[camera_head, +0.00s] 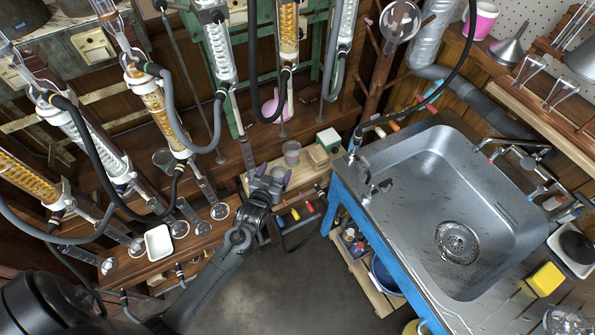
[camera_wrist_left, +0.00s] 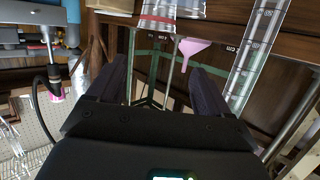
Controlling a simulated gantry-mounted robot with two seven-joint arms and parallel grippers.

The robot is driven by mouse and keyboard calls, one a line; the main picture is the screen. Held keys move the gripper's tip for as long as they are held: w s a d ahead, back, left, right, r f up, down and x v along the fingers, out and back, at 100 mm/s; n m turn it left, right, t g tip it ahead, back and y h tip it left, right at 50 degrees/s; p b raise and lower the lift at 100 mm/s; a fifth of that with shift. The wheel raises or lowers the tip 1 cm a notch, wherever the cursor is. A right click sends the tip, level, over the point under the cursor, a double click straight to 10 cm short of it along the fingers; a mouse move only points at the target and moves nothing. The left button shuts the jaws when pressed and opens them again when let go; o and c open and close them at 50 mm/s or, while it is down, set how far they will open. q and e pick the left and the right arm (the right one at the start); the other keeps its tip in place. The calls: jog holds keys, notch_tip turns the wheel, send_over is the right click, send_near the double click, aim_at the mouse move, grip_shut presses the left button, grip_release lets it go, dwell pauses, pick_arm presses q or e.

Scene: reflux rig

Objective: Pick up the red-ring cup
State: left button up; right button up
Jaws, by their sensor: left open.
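My left gripper (camera_head: 269,174) is over the wooden shelf left of the sink, its fingers spread and nothing seen between them. Its two dark fingers also show apart in the left wrist view (camera_wrist_left: 161,82). A clear cup (camera_head: 291,148) stands on the shelf just beyond the fingertips; no ring colour can be made out on it in the head view. In the left wrist view, a clear vessel with a red band (camera_wrist_left: 158,22) shows at the top edge, beyond the fingers and partly cut off. I cannot tell for certain that these are the same cup.
A small box (camera_head: 328,139) stands right of the clear cup. Glass columns with hoses (camera_head: 160,110) hang behind and to the left. A pink funnel (camera_wrist_left: 193,48) is near the fingers in the wrist view. The metal sink (camera_head: 440,190) is on the right.

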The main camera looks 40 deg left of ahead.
aim_at(289, 156)
pick_arm(q)
jog(key=shift+t, duration=0.3)
jog(key=w+f+b, duration=0.1)
jog(key=b, duration=0.1)
jog(key=w+f+b, duration=0.1)
jog(key=f+b, duration=0.1)
jog(key=shift+w+a+f, duration=0.1)
jog(key=shift+f, duration=0.15)
jog(key=shift+w+a+f+b, duration=0.1)
jog(key=shift+w+f+b, duration=0.05)
jog(key=shift+w+b, duration=0.3)
jog(key=b+x, duration=0.1)
jog(key=x, duration=0.4)
jog(key=shift+w+b, duration=0.15)
jog(key=shift+b, duration=0.2)
jog(key=shift+w+a+b, duration=0.2)
jog(key=shift+w+b, duration=0.25)
jog(key=shift+w, duration=0.05)
jog(key=b+x, duration=0.1)
jog(key=x, duration=0.3)
jog(key=shift+b, duration=0.4)
pick_arm(e)
notch_tip(289, 156, down, 11)
jog(key=shift+f, duration=0.15)
pick_arm(q)
jog(key=c, duration=0.7)
